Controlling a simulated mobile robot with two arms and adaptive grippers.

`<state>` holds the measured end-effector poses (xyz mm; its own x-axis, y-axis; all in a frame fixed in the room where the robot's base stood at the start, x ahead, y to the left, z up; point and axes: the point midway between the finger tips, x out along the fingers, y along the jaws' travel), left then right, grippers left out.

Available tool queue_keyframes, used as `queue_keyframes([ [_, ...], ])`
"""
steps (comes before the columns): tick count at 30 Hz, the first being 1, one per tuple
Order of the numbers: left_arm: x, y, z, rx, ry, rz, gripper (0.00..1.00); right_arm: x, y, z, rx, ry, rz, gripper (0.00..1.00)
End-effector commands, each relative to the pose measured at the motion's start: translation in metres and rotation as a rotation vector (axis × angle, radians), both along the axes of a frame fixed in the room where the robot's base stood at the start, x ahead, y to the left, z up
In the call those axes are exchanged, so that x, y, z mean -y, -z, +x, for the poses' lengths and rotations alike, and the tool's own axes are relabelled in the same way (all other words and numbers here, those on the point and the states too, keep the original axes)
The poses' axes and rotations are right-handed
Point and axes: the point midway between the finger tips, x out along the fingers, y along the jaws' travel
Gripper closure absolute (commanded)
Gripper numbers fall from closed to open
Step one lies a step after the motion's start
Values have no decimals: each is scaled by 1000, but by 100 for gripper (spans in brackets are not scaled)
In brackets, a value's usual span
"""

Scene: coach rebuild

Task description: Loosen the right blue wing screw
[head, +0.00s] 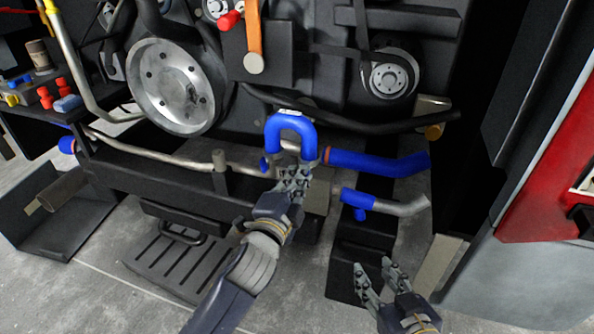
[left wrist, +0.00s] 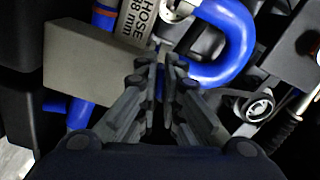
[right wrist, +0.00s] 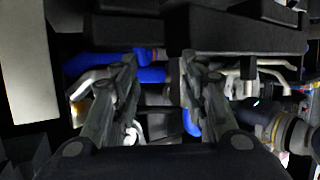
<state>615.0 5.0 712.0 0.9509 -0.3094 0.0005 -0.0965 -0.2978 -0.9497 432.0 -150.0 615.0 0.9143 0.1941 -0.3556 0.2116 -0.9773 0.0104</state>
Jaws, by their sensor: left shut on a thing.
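A small blue tab that looks like the right wing screw (head: 360,214) hangs under the short blue hose sleeve (head: 362,199) on the lower right pipe. Another small blue tab (head: 263,164) sits left of the blue U-shaped hose (head: 291,122). My left gripper (head: 297,172) is shut at the lower end of that U-shaped hose, which also shows in the left wrist view (left wrist: 243,40); its fingers hide the exact grip. My right gripper (head: 381,268) is open and empty, below and apart from the right tab. In the right wrist view a blue piece (right wrist: 191,122) shows beyond its fingers (right wrist: 158,70).
A long blue hose (head: 375,162) runs right above the lower pipe. A black beam (head: 180,165) crosses the front of the engine. A red and grey cabinet (head: 550,190) stands at the right. Grey floor is open around the black step plate (head: 175,262).

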Motion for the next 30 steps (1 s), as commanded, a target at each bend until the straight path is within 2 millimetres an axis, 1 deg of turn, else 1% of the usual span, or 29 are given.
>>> queue_keyframes([
  [3,0,1,0,-35,-1,-80,100,9,26,-20,-165,11,-39,60],
  [5,1,1,-1,-49,-1,-123,100,15,40,-32,-251,18,-59,60],
  [8,1,1,-1,-71,-2,-192,100,23,60,-55,-390,28,-90,60],
  [9,1,2,-1,-81,-2,-220,100,27,67,-65,-448,32,-102,60],
  [11,1,2,-1,-94,-2,-259,100,33,77,-82,-533,38,-120,60],
  [14,1,2,-1,-115,-2,-327,100,43,89,-112,-676,49,-151,60],
  [17,1,3,-1,-137,-2,-396,100,52,98,-145,-821,60,-180,60],
  [18,1,3,-1,-147,-3,-422,100,56,101,-159,-880,65,-191,60],
  [19,2,3,-1,-154,-3,-442,100,57,99,-161,-892,65,-194,60],
  [21,1,3,-1,-168,-3,-489,100,56,94,-159,-881,64,-191,60],
  [27,2,3,-1,-213,-3,-627,100,56,81,-158,-880,64,-191,60],
  [28,2,4,-1,-220,-4,-649,100,56,83,-157,-883,64,-191,60],
  [30,3,3,-1,-236,-3,-696,100,54,106,-151,-898,61,-194,60],
])
